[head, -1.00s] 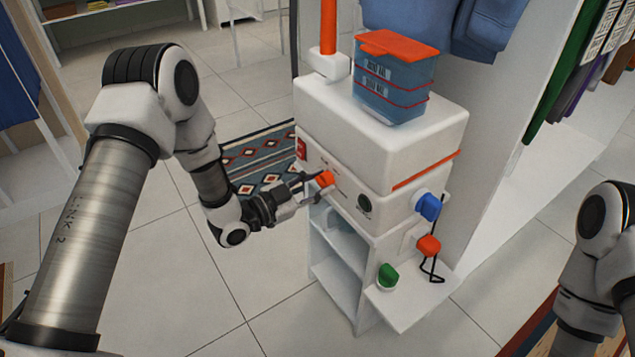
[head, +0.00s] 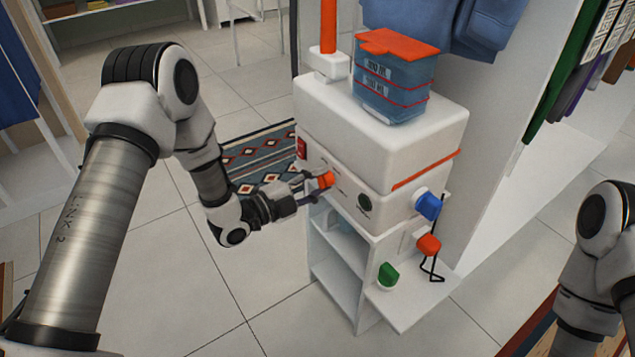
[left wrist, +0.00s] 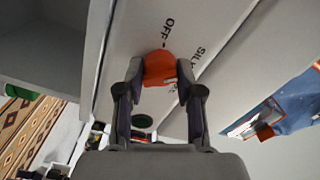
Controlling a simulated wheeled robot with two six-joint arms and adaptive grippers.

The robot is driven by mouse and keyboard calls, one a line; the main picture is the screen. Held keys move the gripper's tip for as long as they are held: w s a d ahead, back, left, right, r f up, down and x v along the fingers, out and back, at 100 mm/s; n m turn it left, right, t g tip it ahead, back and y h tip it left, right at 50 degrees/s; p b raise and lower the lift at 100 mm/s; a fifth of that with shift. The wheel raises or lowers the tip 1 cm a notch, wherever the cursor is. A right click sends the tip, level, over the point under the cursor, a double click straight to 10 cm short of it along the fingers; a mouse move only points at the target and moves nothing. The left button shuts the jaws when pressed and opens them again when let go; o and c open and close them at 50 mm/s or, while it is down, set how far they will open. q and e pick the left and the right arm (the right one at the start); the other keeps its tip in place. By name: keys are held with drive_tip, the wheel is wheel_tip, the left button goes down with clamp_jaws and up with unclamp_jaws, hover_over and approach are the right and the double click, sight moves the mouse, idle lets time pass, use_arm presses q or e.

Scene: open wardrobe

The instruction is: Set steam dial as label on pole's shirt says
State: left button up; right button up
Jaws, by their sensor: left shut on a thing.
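The orange steam dial (head: 326,178) sits on the front face of the white steamer (head: 375,130). My left gripper (head: 312,183) is shut on the dial. In the left wrist view, my left gripper (left wrist: 160,80) has a finger on each side of the orange dial (left wrist: 159,66). The printed words "OFF" and "SILK" show beside the dial there; other markings are hidden. The orange pole (head: 328,25) rises from the steamer's back. The shirt on it and its label are out of view. Of my right arm only a link shows at the right edge; its gripper is out of view.
A blue water tank (head: 395,80) with an orange lid stands on the steamer. A red switch (head: 302,147), dark round knob (head: 365,202) and blue knob (head: 428,204) are on its body. Open floor lies left.

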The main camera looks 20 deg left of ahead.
use_arm(q)
drive_tip(key=shift+m, duration=0.3)
drive_tip(key=o, duration=1.2)
drive_tip(key=shift+c, duration=0.2)
drive_tip(key=v, duration=1.2)
